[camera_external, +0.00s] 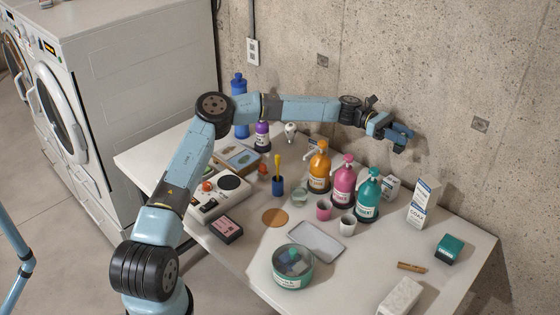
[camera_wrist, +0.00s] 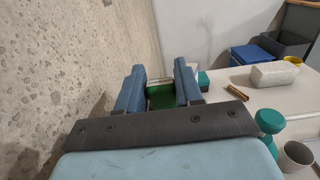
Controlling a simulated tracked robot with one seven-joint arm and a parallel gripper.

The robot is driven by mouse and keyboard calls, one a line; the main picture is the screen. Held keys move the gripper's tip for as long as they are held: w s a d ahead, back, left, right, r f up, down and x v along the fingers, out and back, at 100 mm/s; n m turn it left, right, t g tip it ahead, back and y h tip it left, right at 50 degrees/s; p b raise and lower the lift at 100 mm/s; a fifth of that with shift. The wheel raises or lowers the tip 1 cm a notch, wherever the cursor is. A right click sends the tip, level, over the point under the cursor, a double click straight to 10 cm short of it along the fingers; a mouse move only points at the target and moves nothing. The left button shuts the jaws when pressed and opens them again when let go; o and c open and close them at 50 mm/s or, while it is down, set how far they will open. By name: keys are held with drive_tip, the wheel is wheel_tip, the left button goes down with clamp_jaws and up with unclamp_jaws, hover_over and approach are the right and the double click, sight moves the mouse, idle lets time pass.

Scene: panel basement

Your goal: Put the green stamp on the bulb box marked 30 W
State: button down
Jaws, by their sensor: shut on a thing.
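My gripper (camera_external: 398,136) is raised above the back edge of the table, near the concrete wall, and is shut on a green thing that looks like the green stamp. In the wrist view, the green stamp (camera_wrist: 162,97) sits between the two blue fingers of my gripper (camera_wrist: 159,88). I cannot make out a 30 W mark anywhere.
Orange, pink and teal pump bottles (camera_external: 367,195) stand in a row, with a tall white carton (camera_external: 424,203) to their right. A teal box (camera_external: 449,248), a brown piece (camera_external: 411,267) and a pale block (camera_external: 400,297) lie further right. The concrete wall (camera_wrist: 75,70) is close behind.

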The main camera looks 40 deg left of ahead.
hover_over(393, 180)
wheel_tip(393, 180, down, 12)
drive_tip(key=shift+d+f, duration=0.15)
drive_tip(key=c, duration=0.7)
unclamp_jaws()
drive_tip(key=shift+c, duration=0.2)
drive_tip(key=a, duration=0.5)
wheel_tip(393, 180, up, 7)
